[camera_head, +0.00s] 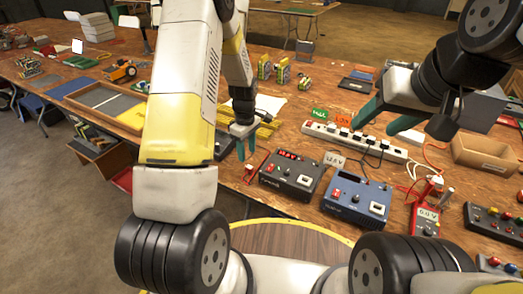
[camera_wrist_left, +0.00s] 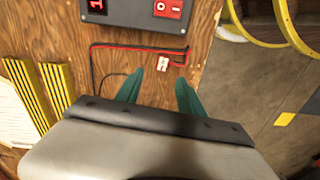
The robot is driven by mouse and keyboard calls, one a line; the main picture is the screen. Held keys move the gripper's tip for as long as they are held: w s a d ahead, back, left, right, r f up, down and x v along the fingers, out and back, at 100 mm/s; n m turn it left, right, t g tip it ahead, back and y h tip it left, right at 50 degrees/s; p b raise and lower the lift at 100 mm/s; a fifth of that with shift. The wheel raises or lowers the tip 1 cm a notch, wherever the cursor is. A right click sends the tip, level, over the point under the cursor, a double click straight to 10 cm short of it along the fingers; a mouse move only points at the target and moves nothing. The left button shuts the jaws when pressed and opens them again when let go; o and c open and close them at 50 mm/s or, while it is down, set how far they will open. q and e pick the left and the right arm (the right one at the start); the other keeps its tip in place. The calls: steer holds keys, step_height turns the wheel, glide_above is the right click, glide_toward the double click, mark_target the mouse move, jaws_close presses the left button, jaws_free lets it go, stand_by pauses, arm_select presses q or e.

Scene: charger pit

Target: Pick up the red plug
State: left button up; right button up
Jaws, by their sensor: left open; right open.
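A red cable (camera_wrist_left: 120,46) runs along the orange-brown wooden table in the left wrist view and ends at a small red and white piece (camera_wrist_left: 164,63), which looks like the red plug. A small red piece also shows in the head view (camera_head: 248,171), just below my left gripper (camera_head: 240,147). My left gripper is open and empty, its teal fingers (camera_wrist_left: 157,90) pointing down at the table. In the left wrist view the red and white piece lies ahead of and between the fingertips, apart from them. My right gripper (camera_head: 386,117) is open and empty above the white power strip (camera_head: 334,134).
A dark box with a red display (camera_head: 292,174) and a blue box (camera_head: 357,199) stand right of my left gripper. Black plugs sit in the power strip. The table's edge and floor (camera_wrist_left: 270,100) are on the right in the wrist view. Yellow-black strips (camera_wrist_left: 55,85) lie left.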

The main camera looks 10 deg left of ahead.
mark_target(248, 166)
arm_select(q)
steer(key=f, duration=0.8)
steer(key=shift+s+d, duration=0.15)
steer(key=shift+s, duration=0.05)
steer(key=shift+c, duration=0.3)
jaws_close()
